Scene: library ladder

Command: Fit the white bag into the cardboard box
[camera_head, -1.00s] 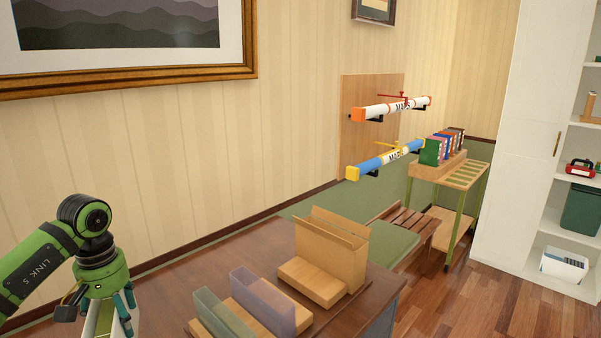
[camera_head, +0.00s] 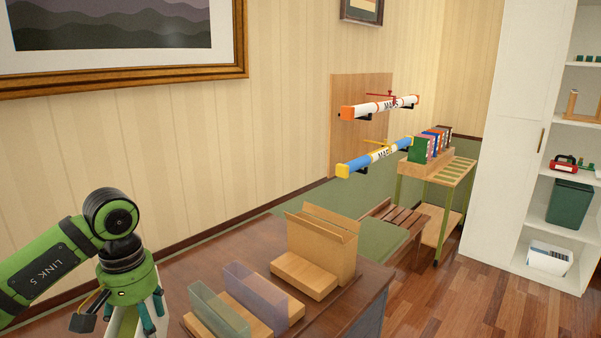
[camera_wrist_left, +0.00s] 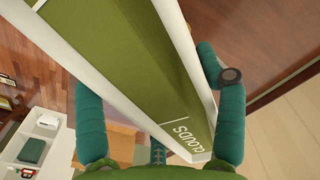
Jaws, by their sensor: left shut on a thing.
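My left gripper (camera_wrist_left: 160,118) is shut on a long green panel with white edges (camera_wrist_left: 135,60), lettered "CLOUDS" near one end. The fingers sit on either side of it. In the head view the gripper (camera_head: 128,312) is at the lower left, pointing down, and only a pale strip of the held panel shows. I see no white bag. A tan box-like holder (camera_head: 322,240) with raised top edges stands on the dark desk; whether it is cardboard I cannot tell. My right gripper is not in view.
A purple translucent holder (camera_head: 255,290) and a green translucent one (camera_head: 217,312) stand beside the tan holder on the desk (camera_head: 350,290). Two map tubes (camera_head: 380,108) (camera_head: 374,158) hang on the wall. A rack with books (camera_head: 431,147) and white shelves (camera_head: 545,225) stand beyond.

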